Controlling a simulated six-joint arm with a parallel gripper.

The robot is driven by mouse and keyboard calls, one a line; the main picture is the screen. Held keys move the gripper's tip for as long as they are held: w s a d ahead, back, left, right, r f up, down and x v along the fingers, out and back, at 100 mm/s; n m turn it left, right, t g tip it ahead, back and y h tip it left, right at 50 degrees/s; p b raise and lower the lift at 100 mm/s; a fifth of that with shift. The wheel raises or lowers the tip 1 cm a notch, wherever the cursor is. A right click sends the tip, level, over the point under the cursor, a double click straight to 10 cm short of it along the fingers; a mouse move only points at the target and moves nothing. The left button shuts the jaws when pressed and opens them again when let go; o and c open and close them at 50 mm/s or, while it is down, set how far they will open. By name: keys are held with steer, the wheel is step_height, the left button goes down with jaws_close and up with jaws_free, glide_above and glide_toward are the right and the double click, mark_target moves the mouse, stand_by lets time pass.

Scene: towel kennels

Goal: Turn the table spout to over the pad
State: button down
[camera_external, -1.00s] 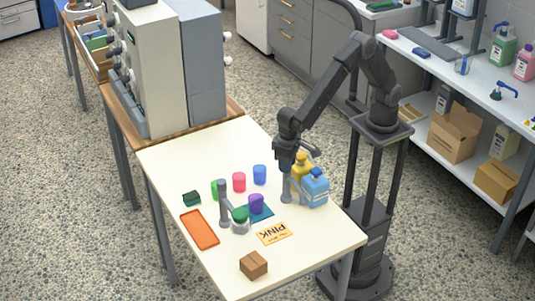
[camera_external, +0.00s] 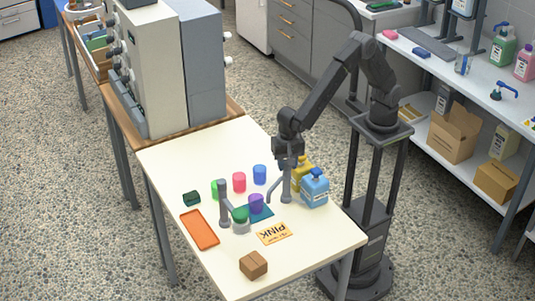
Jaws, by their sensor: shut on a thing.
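The table spout (camera_external: 287,186) is a grey upright post on the white table, with a thin arm that now reaches left and bends down at its tip. Its tip hangs near the right edge of the teal pad (camera_external: 266,214); I cannot tell whether it is exactly over it. A purple cup (camera_external: 256,203) stands on the pad. My gripper (camera_external: 289,160) reaches down to the top of the spout and is shut on it; its fingertips are small and partly hidden.
Yellow (camera_external: 302,173) and blue (camera_external: 314,188) bottles stand close right of the spout. A second grey post (camera_external: 223,205) stands by a green-lidded jar (camera_external: 240,220). Green, pink and blue cups (camera_external: 259,174) stand behind.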

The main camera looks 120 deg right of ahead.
steer(key=m, duration=0.5)
steer(key=shift+r+m, duration=0.1)
steer(key=shift+m, duration=0.2)
stand_by(0.4)
steer(key=c, duration=0.8)
jaws_free()
step_height(320, 180, up, 14)
steer(key=shift+f, duration=0.15)
